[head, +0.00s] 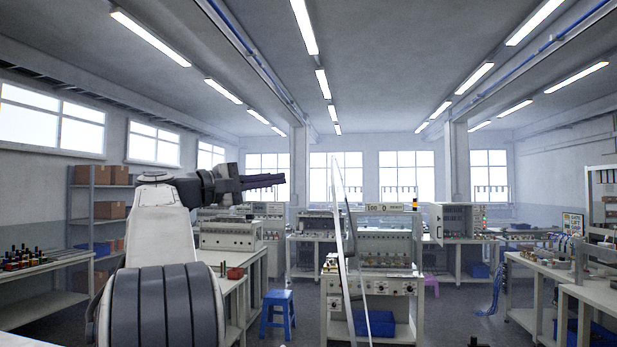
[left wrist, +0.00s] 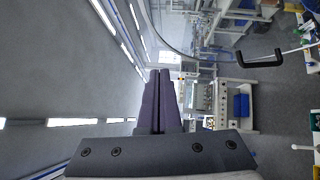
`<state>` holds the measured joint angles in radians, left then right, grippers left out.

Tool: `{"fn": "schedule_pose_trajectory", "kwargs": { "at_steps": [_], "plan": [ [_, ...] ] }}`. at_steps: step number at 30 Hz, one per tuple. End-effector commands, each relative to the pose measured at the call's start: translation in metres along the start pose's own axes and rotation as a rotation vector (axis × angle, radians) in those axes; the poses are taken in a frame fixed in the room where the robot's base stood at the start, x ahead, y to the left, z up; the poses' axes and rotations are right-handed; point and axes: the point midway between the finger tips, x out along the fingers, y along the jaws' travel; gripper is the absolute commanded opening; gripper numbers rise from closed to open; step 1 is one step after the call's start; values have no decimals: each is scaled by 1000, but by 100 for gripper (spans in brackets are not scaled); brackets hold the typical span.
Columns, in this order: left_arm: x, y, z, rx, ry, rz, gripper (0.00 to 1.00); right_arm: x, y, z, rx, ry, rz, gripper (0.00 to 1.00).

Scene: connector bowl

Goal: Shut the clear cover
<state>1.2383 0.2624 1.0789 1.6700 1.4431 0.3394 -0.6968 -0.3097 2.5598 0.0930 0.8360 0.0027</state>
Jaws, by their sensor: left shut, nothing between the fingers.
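The clear cover (head: 345,240) stands raised in the head view as a thin see-through panel, seen nearly edge-on, with pale edges. Its lower end runs out of the picture. My left gripper (head: 281,180) is to the left of the cover's top, pointing right, shut and empty. A gap shows between the fingertips and the panel in the picture; the depth between them is hard to tell. In the left wrist view the shut fingers (left wrist: 160,76) point up the picture. A curved clear edge (left wrist: 165,38) there looks like part of the cover. My right gripper is not in view.
A black U-shaped handle (left wrist: 262,60) shows in the left wrist view; what it belongs to is unclear. Behind the cover stands a workbench with test equipment (head: 385,250). A blue stool (head: 278,312) is at its left. Benches line the right side. Air around the left gripper looks free.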

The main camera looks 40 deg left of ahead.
Motion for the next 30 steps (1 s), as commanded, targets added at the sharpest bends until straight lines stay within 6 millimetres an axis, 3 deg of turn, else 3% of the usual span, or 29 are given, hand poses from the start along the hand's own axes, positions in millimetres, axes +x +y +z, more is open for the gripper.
{"fn": "schedule_pose_trajectory", "kwargs": {
  "at_steps": [15, 22, 30],
  "plan": [
    [98, 5, 5, -2, 1, -1, 0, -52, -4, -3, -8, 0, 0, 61],
    [117, 2, 24, -1, 1, -1, 0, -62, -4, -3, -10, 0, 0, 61],
    [120, -1, 27, -1, 3, -1, 0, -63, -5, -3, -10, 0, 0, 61]
  ]
}}
